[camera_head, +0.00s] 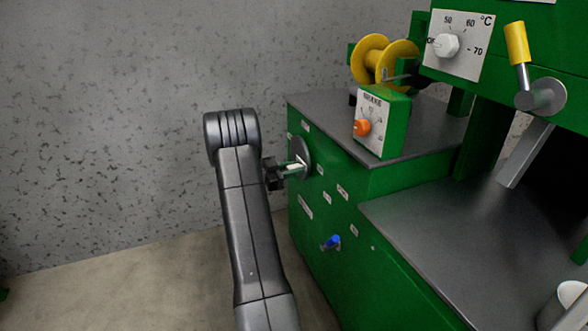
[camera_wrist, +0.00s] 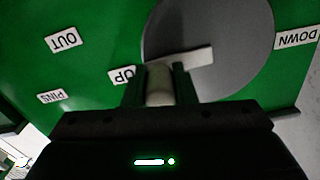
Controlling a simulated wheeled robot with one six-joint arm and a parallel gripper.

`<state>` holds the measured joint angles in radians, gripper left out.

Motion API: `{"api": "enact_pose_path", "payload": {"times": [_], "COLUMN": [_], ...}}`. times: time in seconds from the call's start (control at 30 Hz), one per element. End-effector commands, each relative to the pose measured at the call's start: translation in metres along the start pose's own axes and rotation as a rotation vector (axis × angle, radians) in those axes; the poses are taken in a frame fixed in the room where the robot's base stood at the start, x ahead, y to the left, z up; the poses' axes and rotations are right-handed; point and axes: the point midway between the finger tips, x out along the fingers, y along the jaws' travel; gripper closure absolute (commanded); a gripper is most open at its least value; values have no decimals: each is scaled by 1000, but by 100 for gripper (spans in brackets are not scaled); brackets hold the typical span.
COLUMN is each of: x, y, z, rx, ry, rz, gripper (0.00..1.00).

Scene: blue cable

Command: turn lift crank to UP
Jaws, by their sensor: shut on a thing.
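The lift crank is a grey disc (camera_head: 304,152) on the green machine's left face, with a pale arm and a knob. In the wrist view the disc (camera_wrist: 235,25) fills the top middle. Its pale arm (camera_wrist: 195,57) points left, and the knob (camera_wrist: 160,85) at that end is beside the UP label (camera_wrist: 123,76). The DOWN label (camera_wrist: 297,38) is on the disc's opposite side. My gripper (camera_wrist: 160,88) is shut on the knob, one finger on each side. In the head view my gripper (camera_head: 277,174) is at the disc, and the knob is partly hidden.
A blue knob (camera_head: 332,242) sticks out lower on the same green face. An orange-knobbed green box (camera_head: 383,120) and a yellow spool (camera_head: 383,58) are on top. OUT (camera_wrist: 63,41) and PINS (camera_wrist: 51,96) labels are nearby. Floor left of the machine is clear.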

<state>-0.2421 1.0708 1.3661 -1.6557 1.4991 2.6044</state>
Motion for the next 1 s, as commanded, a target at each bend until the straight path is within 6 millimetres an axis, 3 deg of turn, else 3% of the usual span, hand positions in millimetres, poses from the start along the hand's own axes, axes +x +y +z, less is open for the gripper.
{"api": "enact_pose_path", "payload": {"times": [0.43, 0.47, 0.57, 0.87, 1.0], "x": [0, 0, 0, -1, -15], "y": [2, 2, 2, 0, -1], "z": [4, 4, 3, 1, 0], "rx": [3, 2, 3, 6, 5], "ry": [-2, -2, -2, -1, -1], "rz": [3, 3, 3, 1, -2], "gripper": [100, 72, 54, 54, 54]}}
